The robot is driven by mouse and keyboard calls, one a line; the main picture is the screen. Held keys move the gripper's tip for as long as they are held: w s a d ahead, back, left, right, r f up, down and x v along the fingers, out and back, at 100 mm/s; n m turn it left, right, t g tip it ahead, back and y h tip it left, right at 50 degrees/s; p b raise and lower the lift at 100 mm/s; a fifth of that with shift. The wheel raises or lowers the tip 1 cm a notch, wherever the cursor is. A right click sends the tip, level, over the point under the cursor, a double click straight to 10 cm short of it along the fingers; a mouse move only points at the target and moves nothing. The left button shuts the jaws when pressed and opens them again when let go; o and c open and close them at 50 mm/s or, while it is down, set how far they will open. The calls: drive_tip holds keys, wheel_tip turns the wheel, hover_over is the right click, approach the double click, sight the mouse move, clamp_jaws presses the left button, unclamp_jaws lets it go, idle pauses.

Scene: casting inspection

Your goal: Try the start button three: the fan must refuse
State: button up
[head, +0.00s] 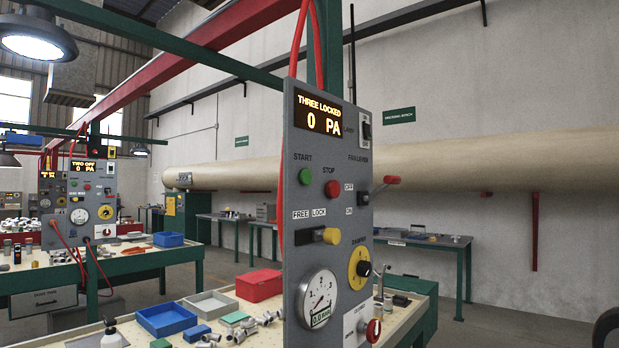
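The grey control panel of station three (340,150) stands upright near the middle of the head view. Its display (318,115) reads THREE LOCKED, 0 PA. The green START button (305,177) is at its left, with the red STOP button (331,188) to the right. Below, the yellow slider knob (331,235) sits at the LOCK side of the FREE/LOCK slot. The red-handled fan lever (386,182) sticks out to the right, near the OFF label. My gripper is not in view; nothing touches the panel.
The panel also carries a round gauge (318,298), a yellow damper dial (359,268) and a red knob (373,330). Blue, grey and red trays (259,285) and small castings lie on the bench behind. Panel two (78,200) reads TWO OFF.

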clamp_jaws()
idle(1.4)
